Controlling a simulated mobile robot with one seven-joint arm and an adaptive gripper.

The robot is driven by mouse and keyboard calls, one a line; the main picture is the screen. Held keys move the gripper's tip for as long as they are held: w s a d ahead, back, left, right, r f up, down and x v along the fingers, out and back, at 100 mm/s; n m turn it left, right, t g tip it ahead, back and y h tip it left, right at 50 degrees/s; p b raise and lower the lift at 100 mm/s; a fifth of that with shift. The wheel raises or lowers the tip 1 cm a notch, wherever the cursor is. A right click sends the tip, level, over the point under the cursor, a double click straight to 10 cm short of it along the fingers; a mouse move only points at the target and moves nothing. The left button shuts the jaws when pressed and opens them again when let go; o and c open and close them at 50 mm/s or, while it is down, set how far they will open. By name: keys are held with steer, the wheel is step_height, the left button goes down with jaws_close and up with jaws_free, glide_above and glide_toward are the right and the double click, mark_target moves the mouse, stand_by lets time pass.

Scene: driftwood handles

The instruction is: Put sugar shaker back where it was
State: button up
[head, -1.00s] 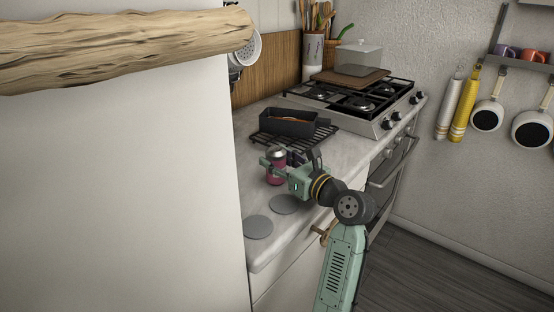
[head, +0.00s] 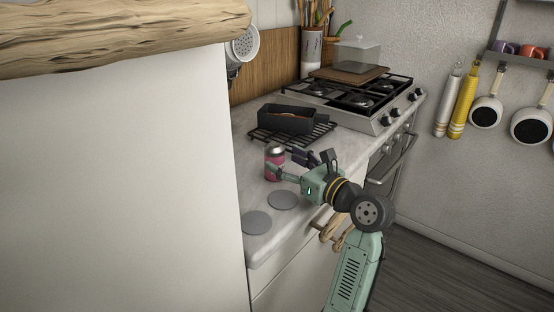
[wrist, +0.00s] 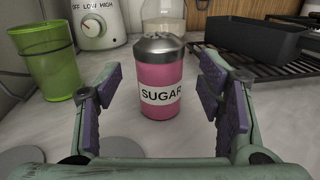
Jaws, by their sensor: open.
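The sugar shaker (head: 275,164) is pink with a silver top and stands upright on the pale counter (head: 262,188). In the wrist view its SUGAR label faces me, and the shaker (wrist: 161,100) stands just beyond the fingertips, centred in the gap. My gripper (head: 287,164) is open, with one finger on each side of that gap and nothing held. Two flat grey discs lie on the counter, a nearer one (head: 257,223) and a farther one (head: 283,200). The shaker stands past the farther disc; no disc shows under it.
A black loaf pan (head: 287,119) sits on a dark rack behind the shaker, before the stove (head: 365,103). In the wrist view, a green cup (wrist: 48,62), a dial appliance (wrist: 97,22) and a glass jar (wrist: 165,14) stand behind. A tall white panel (head: 120,180) blocks the left.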

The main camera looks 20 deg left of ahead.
steer(key=b+v, duration=0.1)
steer(key=v, duration=0.6)
steer(key=shift+s+d, duration=0.2)
steer(key=shift+d, duration=0.15)
